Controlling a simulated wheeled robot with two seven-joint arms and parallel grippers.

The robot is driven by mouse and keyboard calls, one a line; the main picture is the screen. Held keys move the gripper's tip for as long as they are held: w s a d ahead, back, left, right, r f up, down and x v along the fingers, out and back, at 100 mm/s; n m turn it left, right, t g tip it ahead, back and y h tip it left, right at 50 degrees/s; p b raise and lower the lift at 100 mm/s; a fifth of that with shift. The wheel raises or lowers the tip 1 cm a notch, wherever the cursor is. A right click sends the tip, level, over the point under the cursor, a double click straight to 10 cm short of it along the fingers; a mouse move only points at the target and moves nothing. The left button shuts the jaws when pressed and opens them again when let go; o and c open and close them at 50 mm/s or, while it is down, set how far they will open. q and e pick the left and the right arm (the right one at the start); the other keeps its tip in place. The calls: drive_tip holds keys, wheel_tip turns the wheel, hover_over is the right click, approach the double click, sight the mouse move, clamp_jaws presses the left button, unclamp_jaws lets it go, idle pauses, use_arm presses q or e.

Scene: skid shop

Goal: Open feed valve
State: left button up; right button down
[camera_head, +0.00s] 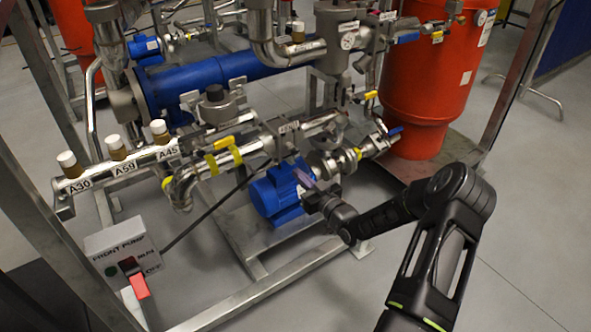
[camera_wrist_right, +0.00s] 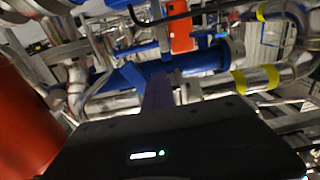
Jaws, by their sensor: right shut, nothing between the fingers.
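No valve in view carries a label that I can read as feed valve. A yellow valve handle (camera_head: 223,143) sits on the pipe left of the pump motor, with yellow bands on the pipe beside it. A blue valve handle (camera_head: 395,131) sits on the pipe in front of the red tank. Another yellow handle (camera_head: 371,95) is just above it. My right gripper (camera_head: 304,174) reaches in from the right beside the blue pump motor, shut and empty. Its purplish fingers (camera_wrist_right: 158,94) show in the right wrist view, pointing at the pipework. My left gripper is not in view.
The blue pump motor (camera_head: 273,196) is close to my right gripper. A front pump switch box (camera_head: 123,255) with a red switch stands at the lower left. Steel frame posts (camera_head: 518,75) and a red tank (camera_head: 425,85) bound the space. Grey floor (camera_head: 535,230) is clear at right.

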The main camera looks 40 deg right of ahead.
drive_tip(key=shift+d, duration=0.2)
drive_tip(key=shift+d+r, duration=0.25)
drive_tip(key=shift+d, duration=0.85)
drive_tip(key=shift+d+r, duration=0.1)
drive_tip(key=shift+d+r, duration=0.4)
drive_tip(key=shift+d, duration=0.2)
drive_tip(key=shift+d+r, duration=0.35)
drive_tip(key=shift+d, duration=0.2)
drive_tip(key=shift+r, duration=0.1)
drive_tip(key=shift+s+d+r+p, duration=0.1)
drive_tip(key=shift+d+r+p, duration=0.2)
drive_tip(key=shift+d+r, duration=0.6)
drive_tip(key=shift+a+r, duration=0.15)
